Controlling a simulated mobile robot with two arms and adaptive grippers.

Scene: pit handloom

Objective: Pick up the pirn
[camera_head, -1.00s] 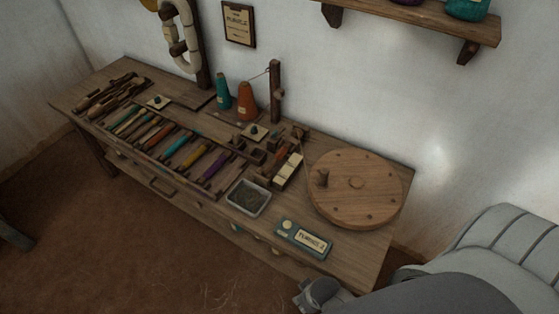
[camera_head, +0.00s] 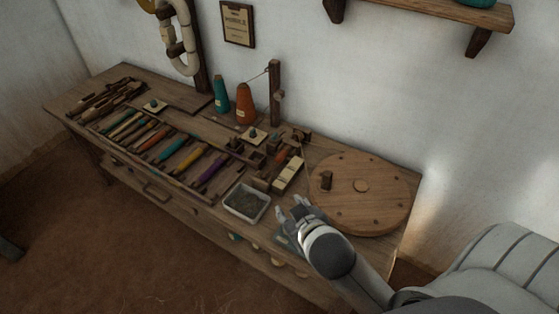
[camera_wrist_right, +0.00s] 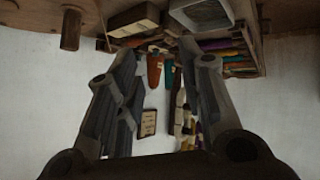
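Several coloured pirns lie side by side in a wooden rack on the bench in the head view, among them an orange one (camera_head: 155,137), a teal one (camera_head: 172,149), a yellow one (camera_head: 191,160) and a purple one (camera_head: 212,170). Which one is meant cannot be told. My right gripper (camera_head: 291,209) is over the bench's front part, right of the rack and beside the grey bin. In the right wrist view my right gripper (camera_wrist_right: 157,55) has its fingers apart with nothing between them. Coloured pirns (camera_wrist_right: 225,45) show beyond its right finger. My left gripper is out of view.
A white-rimmed grey bin (camera_head: 262,210) stands between rack and right gripper. A round wooden wheel (camera_head: 385,200) with an upright peg lies at the bench's right. A teal cone (camera_head: 221,96) and an orange cone (camera_head: 245,104) stand at the back, near a wooden post (camera_head: 275,95).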

